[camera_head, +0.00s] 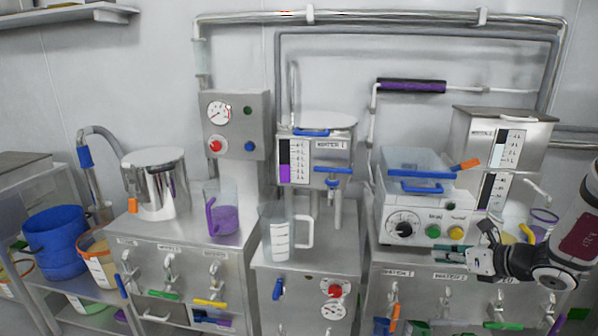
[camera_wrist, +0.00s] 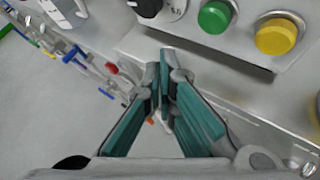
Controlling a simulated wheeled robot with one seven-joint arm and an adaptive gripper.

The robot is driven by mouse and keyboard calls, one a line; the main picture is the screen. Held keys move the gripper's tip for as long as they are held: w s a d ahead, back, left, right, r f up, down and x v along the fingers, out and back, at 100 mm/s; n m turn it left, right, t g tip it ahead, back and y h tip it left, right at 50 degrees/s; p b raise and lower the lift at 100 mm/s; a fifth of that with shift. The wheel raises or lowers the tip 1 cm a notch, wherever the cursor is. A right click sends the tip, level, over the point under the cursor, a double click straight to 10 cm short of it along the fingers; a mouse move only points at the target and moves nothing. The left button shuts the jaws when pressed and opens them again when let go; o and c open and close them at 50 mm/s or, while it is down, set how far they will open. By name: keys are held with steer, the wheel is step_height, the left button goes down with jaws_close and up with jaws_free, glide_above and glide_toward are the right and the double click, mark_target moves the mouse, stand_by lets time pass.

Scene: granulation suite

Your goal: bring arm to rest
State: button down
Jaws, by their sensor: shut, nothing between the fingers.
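My gripper (camera_head: 472,258) is at the right in the head view, in front of the right-hand cabinet and below the white control box. In the wrist view my gripper (camera_wrist: 163,62) shows its teal-lined fingers with their tips together and nothing between them. The green button (camera_wrist: 215,17) and yellow button (camera_wrist: 276,36) of the control box lie beyond the fingers in the wrist view. My arm reaches in from the right edge of the head view.
The white control box (camera_head: 408,222) stands on the right cabinet (camera_head: 420,275), with valves on its front. A clear jug (camera_head: 279,238) stands on the middle cabinet, and a jug with purple contents (camera_head: 224,219) on the left one. A blue bucket (camera_head: 56,246) is far left.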

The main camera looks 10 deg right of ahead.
steer(key=s+a+r+n+g+y+p, duration=0.1)
steer(key=s+a+r+n+g+p, duration=0.1)
steer(key=s+a+r+n, duration=0.35)
steer(key=s+a+r+n+g+y+p, duration=0.1)
steer(key=s+a+r+n+g, duration=0.1)
steer(key=a+r+n, duration=0.55)
steer(key=s+a+r+n+g+p, duration=0.2)
steer(key=s+a+r+n, duration=0.15)
steer(key=a, duration=0.45)
steer(key=s+a+r+n+h+p, duration=0.1)
steer(key=s+r+n+h+p, duration=0.2)
steer(key=s+r+n, duration=0.2)
steer(key=s+r+n+g+h+p, duration=0.1)
steer(key=s+r+n, duration=0.4)
steer(key=s+n, duration=0.7)
steer(key=s+h+p, duration=0.1)
steer(key=s+h, duration=0.1)
steer(key=s, duration=0.5)
steer(key=shift+a+r+h+p, duration=0.35)
steer(key=shift+h+p, duration=0.05)
steer(key=shift+d, duration=0.1)
